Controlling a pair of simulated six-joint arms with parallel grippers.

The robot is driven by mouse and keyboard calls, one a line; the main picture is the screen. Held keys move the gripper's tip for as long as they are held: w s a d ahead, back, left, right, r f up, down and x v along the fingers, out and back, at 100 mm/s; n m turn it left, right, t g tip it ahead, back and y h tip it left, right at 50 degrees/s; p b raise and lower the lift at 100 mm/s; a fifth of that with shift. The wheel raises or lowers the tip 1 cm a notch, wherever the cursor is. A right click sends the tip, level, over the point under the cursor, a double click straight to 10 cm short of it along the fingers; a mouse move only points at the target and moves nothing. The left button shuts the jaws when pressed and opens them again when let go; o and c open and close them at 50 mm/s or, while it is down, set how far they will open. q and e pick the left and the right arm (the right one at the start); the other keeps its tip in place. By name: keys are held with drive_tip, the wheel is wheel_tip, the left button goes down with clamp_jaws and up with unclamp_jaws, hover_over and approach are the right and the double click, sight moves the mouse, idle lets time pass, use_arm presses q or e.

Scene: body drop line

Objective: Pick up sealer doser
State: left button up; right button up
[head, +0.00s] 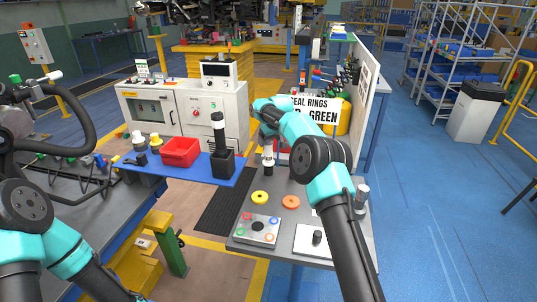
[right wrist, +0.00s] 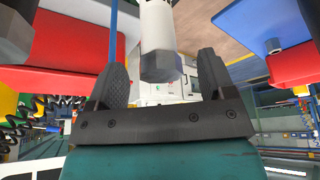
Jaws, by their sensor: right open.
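A white upright cylinder with a dark end, which looks like the sealer doser (head: 268,159), stands at the back left of the grey table on the right. In the right wrist view, a white cylinder with a dark faceted end (right wrist: 160,38) shows between and beyond the fingertips. My right gripper (right wrist: 162,75) is open, with a finger on either side of that cylinder in the picture and no visible grip on it. In the head view, my right wrist hides part of the gripper. My left arm shows at the lower left, but its gripper is not in view.
The grey table (head: 285,226) also holds a yellow ring (head: 260,197), an orange ring (head: 291,202) and a button plate (head: 258,229). A blue shelf (head: 200,172) to the left carries a red bin (head: 180,151) and a black holder (head: 223,164). A seal rings sign (head: 317,104) stands behind.

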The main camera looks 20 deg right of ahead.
sight(269, 153)
drive_tip(key=shift+x, duration=1.5)
drive_tip(key=c, duration=0.9)
